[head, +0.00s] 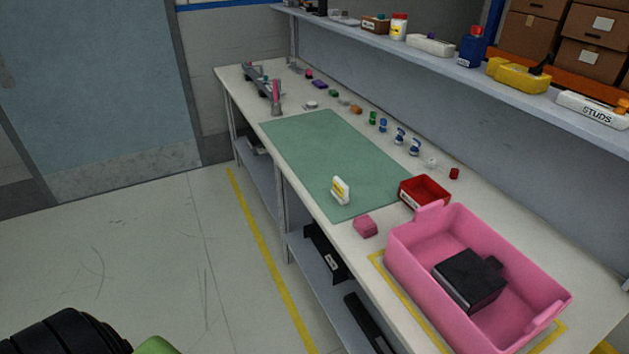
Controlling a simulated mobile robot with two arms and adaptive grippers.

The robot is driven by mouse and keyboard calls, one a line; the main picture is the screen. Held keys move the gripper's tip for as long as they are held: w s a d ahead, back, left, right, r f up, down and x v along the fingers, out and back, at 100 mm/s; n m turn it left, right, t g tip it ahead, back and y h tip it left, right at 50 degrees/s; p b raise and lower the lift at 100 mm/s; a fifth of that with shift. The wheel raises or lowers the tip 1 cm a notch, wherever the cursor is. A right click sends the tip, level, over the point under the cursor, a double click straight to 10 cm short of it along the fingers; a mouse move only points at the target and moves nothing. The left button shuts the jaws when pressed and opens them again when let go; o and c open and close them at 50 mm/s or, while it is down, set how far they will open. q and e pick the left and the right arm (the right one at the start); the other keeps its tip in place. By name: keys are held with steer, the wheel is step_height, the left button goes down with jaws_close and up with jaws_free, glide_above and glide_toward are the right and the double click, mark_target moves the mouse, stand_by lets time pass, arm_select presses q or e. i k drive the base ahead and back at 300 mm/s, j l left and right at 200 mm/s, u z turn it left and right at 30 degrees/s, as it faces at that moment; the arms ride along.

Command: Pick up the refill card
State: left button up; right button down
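A small white card-like block with a yellow label (341,190) stands upright near the front right end of the green mat (310,140). It is the only thing I see that resembles the refill card, but its print is too small to read. Nothing touches it or covers it. Neither of my grippers is in view.
A pink block (365,226) and a red bin (424,191) are close by. A large pink tote (410,268) holds a black module (468,280). Several small coloured parts line the bench's back. A shelf (480,75) overhangs it. The mat is otherwise clear.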

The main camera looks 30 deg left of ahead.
mark_target(340, 191)
steer(key=u, duration=0.85)
steer(key=j, duration=0.15)
steer(key=i+z, duration=0.05)
